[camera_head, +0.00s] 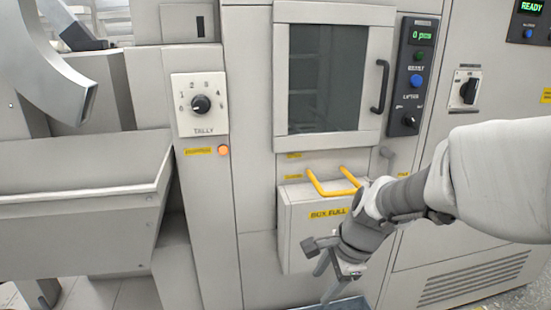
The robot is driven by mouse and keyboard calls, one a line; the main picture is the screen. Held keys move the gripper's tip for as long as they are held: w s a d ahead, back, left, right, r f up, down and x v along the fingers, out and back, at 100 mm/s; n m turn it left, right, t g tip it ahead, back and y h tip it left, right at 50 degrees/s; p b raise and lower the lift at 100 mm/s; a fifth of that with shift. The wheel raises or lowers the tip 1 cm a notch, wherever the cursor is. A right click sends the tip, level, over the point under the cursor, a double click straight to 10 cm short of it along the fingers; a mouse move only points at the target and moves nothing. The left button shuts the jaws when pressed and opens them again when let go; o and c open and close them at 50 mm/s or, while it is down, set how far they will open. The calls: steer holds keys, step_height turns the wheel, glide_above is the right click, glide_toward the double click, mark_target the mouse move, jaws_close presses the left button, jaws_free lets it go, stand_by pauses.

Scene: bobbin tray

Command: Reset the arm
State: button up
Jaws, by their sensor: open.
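My arm comes in from the right edge with a white sleeve-like cover, and its grey wrist reaches down and left. My gripper (334,270) is open at the lower middle, in front of the light grey box marked BOX FULL (298,240). Nothing shows between its fingers. It hangs below the box's yellow handle (327,189), and the wrist hides the handle's right end and the box's right part. I cannot tell whether the gripper touches the box.
A window door (328,75) with a dark handle is shut above the box. A TALLY dial (200,104) and a lit orange button (223,150) are to the left. A control panel (413,75) stands right of the door. A grey chute and trough (80,180) fill the left side.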

steer(key=s+d+r+n+t+h, duration=0.35)
steer(key=s+r+n, duration=0.75)
steer(key=s+n, duration=0.4)
step_height(320, 180, up, 12)
steer(key=n+p, duration=0.1)
steer(key=p, duration=1.1)
steer(key=shift+w+d+y, duration=0.35)
steer(key=shift+w+d, duration=0.05)
steer(key=shift+w, duration=0.05)
steer(key=shift+f+g, duration=0.2)
steer(key=shift+g, duration=0.05)
steer(key=shift+c, duration=0.7)
steer(key=shift+s, duration=0.15)
